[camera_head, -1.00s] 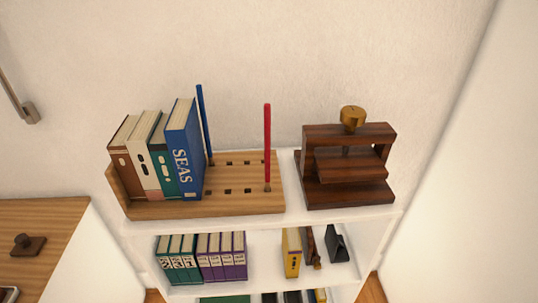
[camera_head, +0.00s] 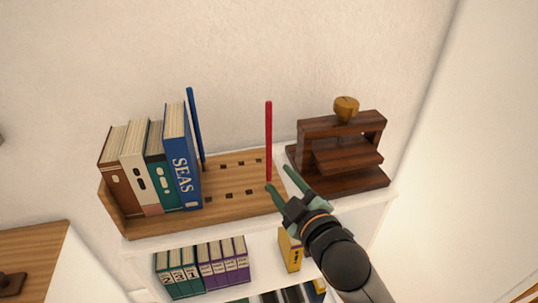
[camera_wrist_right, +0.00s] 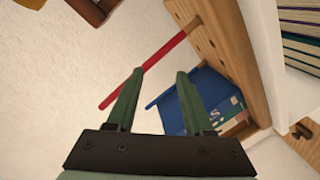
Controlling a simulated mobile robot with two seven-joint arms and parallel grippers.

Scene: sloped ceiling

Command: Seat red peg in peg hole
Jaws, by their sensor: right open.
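The red peg (camera_head: 268,140) stands upright at the right end of the wooden rack (camera_head: 225,215) on the white shelf. Dark peg holes (camera_head: 229,195) run in two rows along the rack. My right gripper is open and empty, its fingertips close to the peg's lower part. In the right wrist view, the red peg (camera_wrist_right: 165,51) crosses just beyond the open fingertips (camera_wrist_right: 160,72). My left gripper is not in view.
A blue peg (camera_head: 194,125) stands beside several books (camera_head: 177,155) at the rack's left. A dark wooden press (camera_head: 345,155) with a brass knob stands close on the right. The wall is behind.

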